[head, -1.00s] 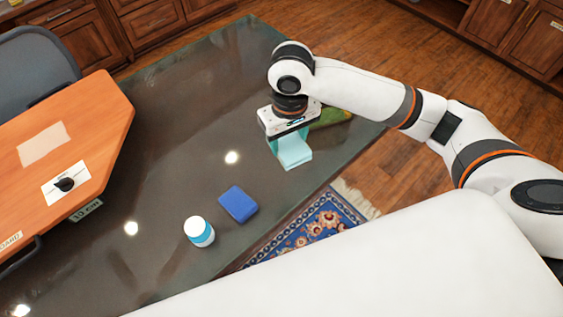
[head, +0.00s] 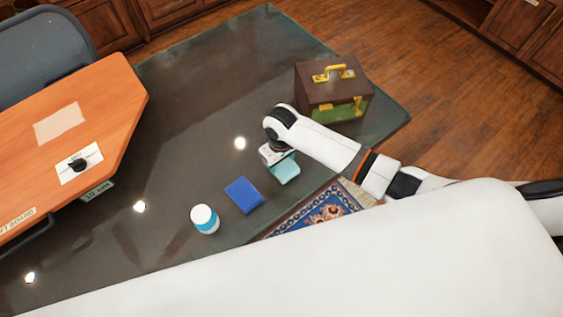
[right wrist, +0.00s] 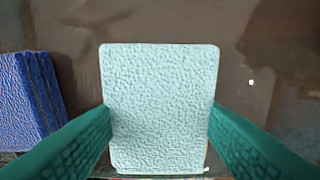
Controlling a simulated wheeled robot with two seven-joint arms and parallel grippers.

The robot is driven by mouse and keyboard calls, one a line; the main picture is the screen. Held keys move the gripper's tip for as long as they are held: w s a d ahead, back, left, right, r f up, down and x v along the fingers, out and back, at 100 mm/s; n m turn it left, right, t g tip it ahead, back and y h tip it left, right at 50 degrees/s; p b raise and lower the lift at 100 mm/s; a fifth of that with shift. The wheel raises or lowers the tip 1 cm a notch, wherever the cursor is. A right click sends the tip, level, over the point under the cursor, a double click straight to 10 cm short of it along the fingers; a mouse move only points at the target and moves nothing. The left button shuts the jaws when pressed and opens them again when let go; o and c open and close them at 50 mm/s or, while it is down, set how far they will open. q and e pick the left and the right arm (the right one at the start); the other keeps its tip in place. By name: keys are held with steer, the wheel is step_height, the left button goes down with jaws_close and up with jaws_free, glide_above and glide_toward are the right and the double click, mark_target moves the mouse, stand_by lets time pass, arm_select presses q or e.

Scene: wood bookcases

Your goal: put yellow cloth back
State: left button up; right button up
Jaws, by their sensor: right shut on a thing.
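No yellow cloth shows clearly in either view. My right gripper (head: 280,160) is low over the right part of the dark glass table in the head view. It is shut on a pale blue-green textured block (head: 286,172), perhaps a folded cloth or sponge. In the right wrist view the pale block (right wrist: 160,105) sits between the two green fingers, which touch its sides. I cannot tell whether it rests on the table. My left gripper is not in view.
A blue block (head: 243,195) and a white-and-blue jar (head: 204,219) stand left of the gripper. The blue block also shows in the wrist view (right wrist: 28,100). A brown case (head: 316,92) with yellow fittings stands behind the arm. The dark glass table (head: 190,110) is clear at its back left.

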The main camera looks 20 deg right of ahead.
steer(key=shift+f, duration=0.75)
steer(key=shift+f, duration=0.15)
steer(key=o, duration=0.9)
steer(key=shift+o, duration=0.2)
step_height(320, 180, up, 12)
steer(key=shift+r, duration=0.2)
